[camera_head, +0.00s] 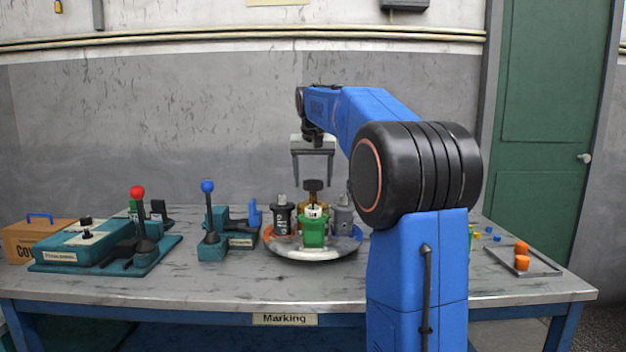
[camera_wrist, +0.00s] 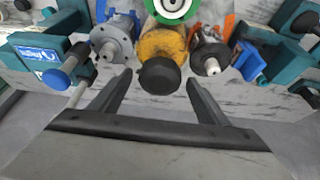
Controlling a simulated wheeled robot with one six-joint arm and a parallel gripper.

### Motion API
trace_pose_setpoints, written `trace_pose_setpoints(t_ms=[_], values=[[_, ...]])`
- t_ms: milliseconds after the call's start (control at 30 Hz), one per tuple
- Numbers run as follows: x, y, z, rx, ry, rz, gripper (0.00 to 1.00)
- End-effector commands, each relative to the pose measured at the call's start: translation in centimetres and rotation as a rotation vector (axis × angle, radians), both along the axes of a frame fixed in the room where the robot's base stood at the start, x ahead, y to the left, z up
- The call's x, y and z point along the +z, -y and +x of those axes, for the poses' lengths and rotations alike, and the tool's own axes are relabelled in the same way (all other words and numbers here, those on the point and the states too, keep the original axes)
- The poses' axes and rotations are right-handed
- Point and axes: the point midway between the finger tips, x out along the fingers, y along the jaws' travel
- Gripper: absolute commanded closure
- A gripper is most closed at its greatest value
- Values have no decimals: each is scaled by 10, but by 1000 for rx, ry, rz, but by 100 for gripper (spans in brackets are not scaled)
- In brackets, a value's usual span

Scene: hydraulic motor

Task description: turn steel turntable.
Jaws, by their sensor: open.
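The steel turntable (camera_head: 312,251) is a round, shallow metal plate on the middle of the workbench. It carries a green motor (camera_head: 314,232) at the front, a dark grey one (camera_head: 282,217) at left, a lighter grey one (camera_head: 343,213) at right and a yellow one behind, partly hidden. My gripper (camera_head: 313,180) hangs above the back of the turntable, open and empty, with its fingers pointing down. In the wrist view my gripper (camera_wrist: 155,85) frames the black knob (camera_wrist: 159,75) of the yellow motor (camera_wrist: 162,44), and the fingers look clear of it.
A blue-knobbed lever (camera_head: 208,210) stands left of the turntable. A teal press unit with a red-knobbed lever (camera_head: 138,215) and a cardboard box (camera_head: 32,240) are farther left. A tray (camera_head: 537,264) with orange parts lies at right. My arm hides part of the bench.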

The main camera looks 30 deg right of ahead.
Motion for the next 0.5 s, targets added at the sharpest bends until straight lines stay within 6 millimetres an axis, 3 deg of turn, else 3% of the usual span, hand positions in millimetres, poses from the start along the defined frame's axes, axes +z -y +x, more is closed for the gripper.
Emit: trace_pose_setpoints(t_ms=[267, 500], values=[[-1, 0, 0, 0, 1, -1, 30], [-1, 0, 0, 0, 1, -1, 85]])
